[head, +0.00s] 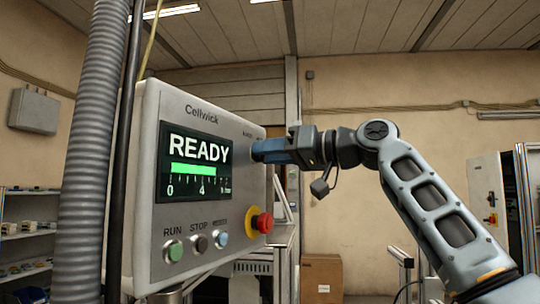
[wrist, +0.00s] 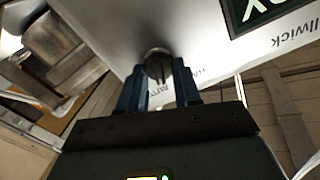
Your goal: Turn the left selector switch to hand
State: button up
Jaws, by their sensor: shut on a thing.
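The selector switch (wrist: 158,66) is a dark round knob on the panel's pale face in the wrist view. My gripper (wrist: 157,80) has its two blue fingers on either side of the knob and is shut on it. Printed labels beside the knob are partly covered by the fingers, and I cannot read the switch's setting for sure. In the head view my gripper (head: 258,151) reaches in from the right to the upper right of the control panel (head: 150,110), and its fingers hide the switch. I see no second selector switch.
The panel's screen (head: 196,162) reads READY. Below it are RUN (head: 174,250), STOP (head: 201,243) and a blue button (head: 222,238). A red emergency stop (head: 264,222) on a yellow base juts out below my gripper. A corrugated hose (head: 92,150) stands at left.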

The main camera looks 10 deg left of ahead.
jog(key=n+b, duration=0.1)
jog(key=n, duration=0.4)
jog(key=n+b, duration=0.1)
jog(key=n, duration=0.5)
jog(key=shift+s+f+b, duration=0.1)
jog(key=shift+s+b, duration=0.1)
jog(key=shift+b, duration=0.15)
jog(key=o, duration=1)
jog(key=shift+b+v, duration=1.05)
jog(key=shift+v, duration=2.8)
